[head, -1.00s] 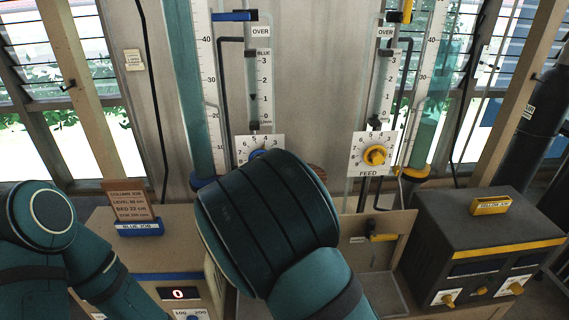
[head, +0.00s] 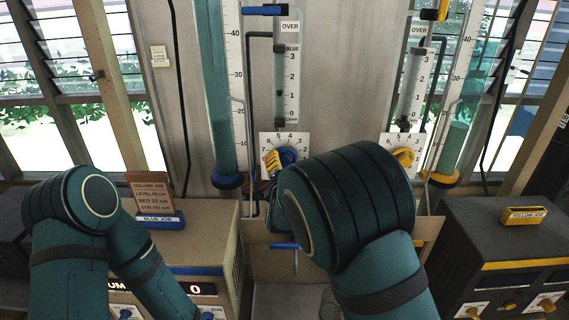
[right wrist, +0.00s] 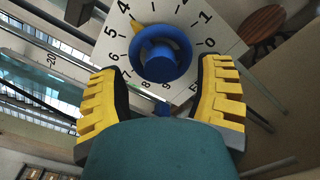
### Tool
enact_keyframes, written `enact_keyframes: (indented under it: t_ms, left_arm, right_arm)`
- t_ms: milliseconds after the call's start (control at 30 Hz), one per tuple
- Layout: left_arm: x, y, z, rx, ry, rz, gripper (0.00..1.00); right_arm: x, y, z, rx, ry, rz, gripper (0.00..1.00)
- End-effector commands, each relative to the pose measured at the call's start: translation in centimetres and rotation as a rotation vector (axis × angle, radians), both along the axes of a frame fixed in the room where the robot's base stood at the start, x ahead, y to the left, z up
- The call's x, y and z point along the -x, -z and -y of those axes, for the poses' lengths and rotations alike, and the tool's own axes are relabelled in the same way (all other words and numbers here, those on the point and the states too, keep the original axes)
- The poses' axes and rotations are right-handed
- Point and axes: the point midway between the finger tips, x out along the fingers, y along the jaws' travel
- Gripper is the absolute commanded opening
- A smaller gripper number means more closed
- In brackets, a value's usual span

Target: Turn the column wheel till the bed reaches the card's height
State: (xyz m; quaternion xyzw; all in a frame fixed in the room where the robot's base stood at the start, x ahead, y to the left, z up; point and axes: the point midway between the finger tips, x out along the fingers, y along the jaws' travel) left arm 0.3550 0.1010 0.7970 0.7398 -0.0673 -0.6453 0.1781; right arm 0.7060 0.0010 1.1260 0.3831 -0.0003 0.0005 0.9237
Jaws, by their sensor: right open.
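The blue column wheel (head: 287,155) sits on a white numbered dial plate (head: 299,140), partly covered by my right gripper. In the right wrist view the blue wheel (right wrist: 163,55) stands between the two yellow fingers, with a yellow pointer near the 4. My right gripper (right wrist: 160,75) is open around it; I see no clear contact. In the head view only a yellow finger of the right gripper (head: 273,163) shows. The blue-based glass column (head: 215,90) with its scale stands left of the dial. The job card (head: 152,192) reads bed 22 cm. My left gripper is out of view.
A second column (head: 455,140) with a yellow knob (head: 404,157) stands to the right. A dark box (head: 500,240) carries a yellow job plate (head: 523,215). A beige box (head: 205,240) with a display reading 0 is on the left.

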Motion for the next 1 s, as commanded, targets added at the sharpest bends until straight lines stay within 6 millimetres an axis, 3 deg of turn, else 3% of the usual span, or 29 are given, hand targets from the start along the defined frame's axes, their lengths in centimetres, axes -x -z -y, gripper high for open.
enact_keyframes:
  t_ms: [33, 800, 867, 1000]
  left_arm:
    - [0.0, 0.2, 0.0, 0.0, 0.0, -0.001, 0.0]
    - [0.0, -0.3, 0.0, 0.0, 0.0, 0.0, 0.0]
    - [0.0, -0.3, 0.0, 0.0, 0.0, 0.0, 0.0]
    - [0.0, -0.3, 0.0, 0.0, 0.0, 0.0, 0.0]
  right_arm:
    - [-0.7, 0.1, 0.1, 0.0, 0.001, 0.0, 0.67]
    - [-2.3, 0.0, 0.0, 0.001, 0.001, -0.001, 0.67]
    - [-2.3, 0.0, 0.0, 0.001, 0.001, -0.001, 0.51]
    - [-2.3, 0.0, 0.0, 0.001, 0.001, -0.001, 0.02]
